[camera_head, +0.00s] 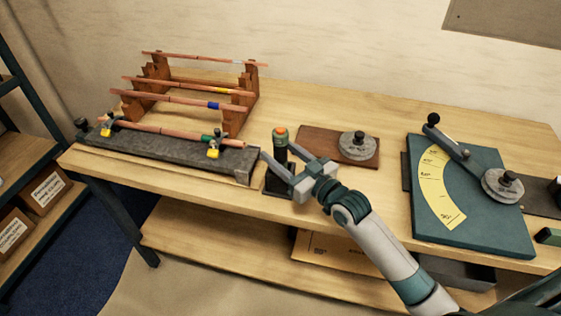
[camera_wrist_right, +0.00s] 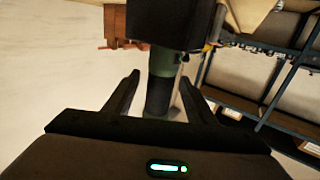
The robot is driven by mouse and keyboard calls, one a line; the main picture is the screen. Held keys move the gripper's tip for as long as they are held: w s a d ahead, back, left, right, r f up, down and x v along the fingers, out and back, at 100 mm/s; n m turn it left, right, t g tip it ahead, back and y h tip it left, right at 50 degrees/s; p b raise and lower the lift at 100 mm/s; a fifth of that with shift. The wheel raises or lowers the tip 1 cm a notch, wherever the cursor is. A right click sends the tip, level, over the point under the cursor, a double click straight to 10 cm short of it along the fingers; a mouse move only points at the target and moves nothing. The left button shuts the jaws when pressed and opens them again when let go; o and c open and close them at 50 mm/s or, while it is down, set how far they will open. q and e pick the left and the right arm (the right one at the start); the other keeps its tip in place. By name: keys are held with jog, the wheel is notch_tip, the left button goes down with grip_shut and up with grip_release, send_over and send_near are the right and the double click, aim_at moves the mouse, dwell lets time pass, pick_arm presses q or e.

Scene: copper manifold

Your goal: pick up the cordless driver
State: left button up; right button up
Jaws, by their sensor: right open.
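The cordless driver (camera_head: 281,140) stands upright, dark with an orange top, in a dark base (camera_head: 279,186) near the table's front edge. In the right wrist view the driver (camera_wrist_right: 161,66) shows as a green and dark cylinder, with the dark block-like base (camera_wrist_right: 165,20) at the top of the picture. My right gripper (camera_head: 281,155) is open, its fingers pointing at the driver. In the wrist view the right gripper's fingers (camera_wrist_right: 160,80) lie on either side of the driver, with a gap visible at each side. My left gripper is not in view.
A grey clamping bar (camera_head: 180,151) with a copper tube lies left of the driver. Behind it is a wooden rack (camera_head: 155,68) with several copper tubes. A brown board (camera_head: 318,140) with a grey disc lies behind right. A teal bending plate (camera_head: 480,225) is at right.

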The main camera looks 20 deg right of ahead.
aim_at(280, 129)
jog(key=shift+c, duration=0.5)
jog(key=c, duration=1.1)
jog(key=shift+r, duration=0.1)
notch_tip(280, 129, up, 10)
jog(key=shift+b, duration=0.8)
